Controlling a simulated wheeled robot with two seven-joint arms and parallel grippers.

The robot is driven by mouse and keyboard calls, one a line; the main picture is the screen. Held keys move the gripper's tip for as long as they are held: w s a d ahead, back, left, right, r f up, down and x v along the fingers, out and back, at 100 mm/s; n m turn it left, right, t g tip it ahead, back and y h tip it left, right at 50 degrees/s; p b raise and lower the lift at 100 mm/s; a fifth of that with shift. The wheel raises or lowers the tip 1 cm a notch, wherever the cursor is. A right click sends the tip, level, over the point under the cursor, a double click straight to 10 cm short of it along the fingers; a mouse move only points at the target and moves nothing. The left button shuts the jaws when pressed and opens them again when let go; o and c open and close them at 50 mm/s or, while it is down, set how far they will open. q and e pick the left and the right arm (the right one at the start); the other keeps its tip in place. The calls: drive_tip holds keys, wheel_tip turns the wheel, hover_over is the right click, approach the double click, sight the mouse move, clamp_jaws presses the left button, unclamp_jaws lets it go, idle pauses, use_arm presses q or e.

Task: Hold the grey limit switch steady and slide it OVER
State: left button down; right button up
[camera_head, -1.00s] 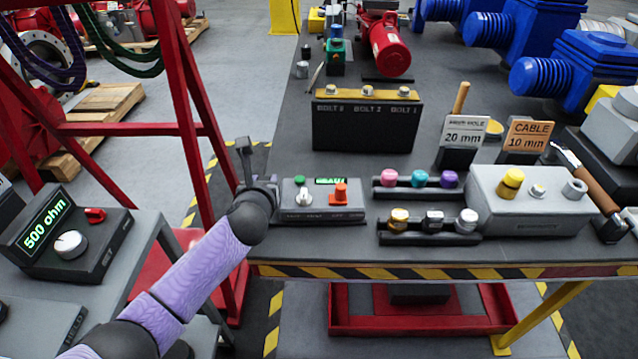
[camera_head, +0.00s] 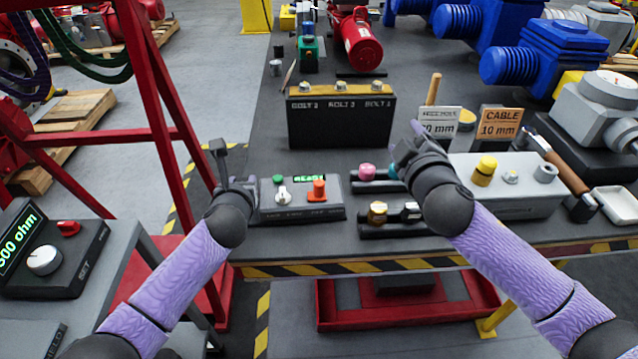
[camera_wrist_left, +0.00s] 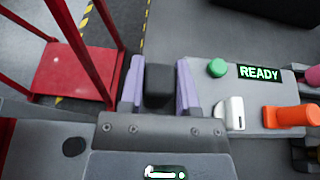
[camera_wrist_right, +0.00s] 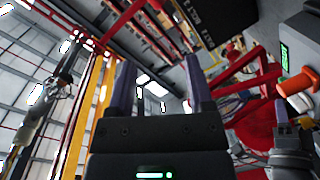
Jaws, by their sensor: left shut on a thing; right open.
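My left gripper (camera_wrist_left: 160,95) is shut on a dark grey block, which I take to be the limit switch (camera_wrist_left: 158,84). In the head view my left gripper (camera_head: 228,170) is beside the left end of the grey READY panel (camera_head: 300,210), and a dark upright part (camera_head: 218,148) stands up from it. Most of the held thing is hidden by the fingers. My right gripper (camera_head: 412,140) is open and empty above the bench, over the coloured knobs. In the right wrist view its fingers (camera_wrist_right: 160,85) are spread with nothing between them.
The READY panel has a green button, a white switch and an orange knob (camera_head: 318,190). Behind it stands a black bolt rack (camera_head: 340,122). A grey box with a yellow knob (camera_head: 484,170) is right of my right gripper. A red frame (camera_head: 165,130) rises left of the bench.

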sight(321, 187)
drive_tip(key=s+a+f+m+g+y, duration=0.4)
drive_tip(key=s+a+f+m, duration=0.2)
drive_tip(key=s+a+m, duration=0.4)
drive_tip(key=shift+n, duration=0.8)
drive_tip(key=x, duration=1.3)
drive_tip(key=shift+a+r, duration=0.25)
clamp_jaws()
